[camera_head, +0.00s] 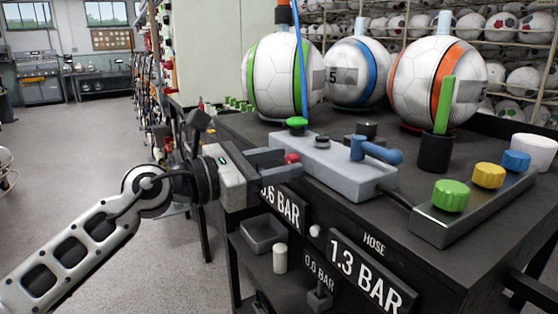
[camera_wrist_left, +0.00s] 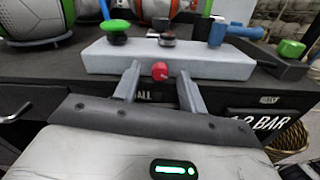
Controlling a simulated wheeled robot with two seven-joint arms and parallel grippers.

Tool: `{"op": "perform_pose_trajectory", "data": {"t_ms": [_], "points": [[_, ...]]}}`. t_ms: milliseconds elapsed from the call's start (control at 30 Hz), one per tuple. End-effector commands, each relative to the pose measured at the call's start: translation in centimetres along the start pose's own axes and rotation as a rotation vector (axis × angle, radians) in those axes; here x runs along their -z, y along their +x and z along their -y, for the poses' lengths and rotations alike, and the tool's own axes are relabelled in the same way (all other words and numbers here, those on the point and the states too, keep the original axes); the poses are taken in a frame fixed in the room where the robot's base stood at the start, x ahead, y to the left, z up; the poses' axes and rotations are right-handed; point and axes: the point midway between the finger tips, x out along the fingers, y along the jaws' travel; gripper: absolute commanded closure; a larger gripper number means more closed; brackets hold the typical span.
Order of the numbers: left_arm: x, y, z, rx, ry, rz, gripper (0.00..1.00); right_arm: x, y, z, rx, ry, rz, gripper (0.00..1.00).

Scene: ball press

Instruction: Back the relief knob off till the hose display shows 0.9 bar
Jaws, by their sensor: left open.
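A small red knob (camera_head: 292,158), which I take for the relief knob, sits on the front of the grey valve block (camera_head: 325,163). It also shows in the left wrist view (camera_wrist_left: 160,71). My left gripper (camera_head: 283,162) is open, with its fingers on either side of the red knob in the wrist view (camera_wrist_left: 160,88). I cannot tell whether they touch it. The hose display (camera_head: 365,272) on the cabinet front reads 1.3 BAR. Another display (camera_head: 283,210) ends in .6 BAR, its left part hidden by my gripper. My right gripper is not in view.
The block carries a green button (camera_head: 297,123), a black knob (camera_head: 322,142) and a blue lever (camera_head: 375,150). Green (camera_head: 450,195), yellow (camera_head: 489,175) and blue (camera_head: 516,160) knobs stand on a bar at right. Several balls stand behind. The floor at left is clear.

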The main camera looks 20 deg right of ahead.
Motion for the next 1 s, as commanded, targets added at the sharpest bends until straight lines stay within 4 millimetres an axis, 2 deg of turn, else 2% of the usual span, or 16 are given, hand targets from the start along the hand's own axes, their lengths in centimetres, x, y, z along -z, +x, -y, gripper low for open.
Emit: {"op": "perform_pose_trajectory", "data": {"t_ms": [333, 367, 400, 500, 667, 867, 1000], "points": [[0.0, 0.4, 0.0, 0.0, 0.001, 0.0, 0.59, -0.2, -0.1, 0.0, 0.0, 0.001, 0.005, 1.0], [0.0, 0.4, 0.0, 0.0, 0.001, 0.0, 0.64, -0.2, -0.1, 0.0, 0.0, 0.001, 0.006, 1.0], [0.0, 0.4, 0.0, 0.0, 0.001, 0.0, 0.75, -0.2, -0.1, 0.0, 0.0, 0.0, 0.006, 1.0], [0.0, 0.4, 0.0, 0.0, 0.001, 0.0, 1.0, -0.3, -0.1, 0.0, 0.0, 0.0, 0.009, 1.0], [-0.1, 0.4, 0.0, 0.0, -0.017, 0.0, 1.0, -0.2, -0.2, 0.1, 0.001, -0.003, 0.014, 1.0], [-0.6, 0.4, -0.1, -0.001, -0.242, -0.002, 1.0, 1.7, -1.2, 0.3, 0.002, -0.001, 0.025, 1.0], [-0.3, 0.4, -0.1, 0.0, -0.355, -0.001, 1.0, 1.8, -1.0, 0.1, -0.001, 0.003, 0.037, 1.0]]}}
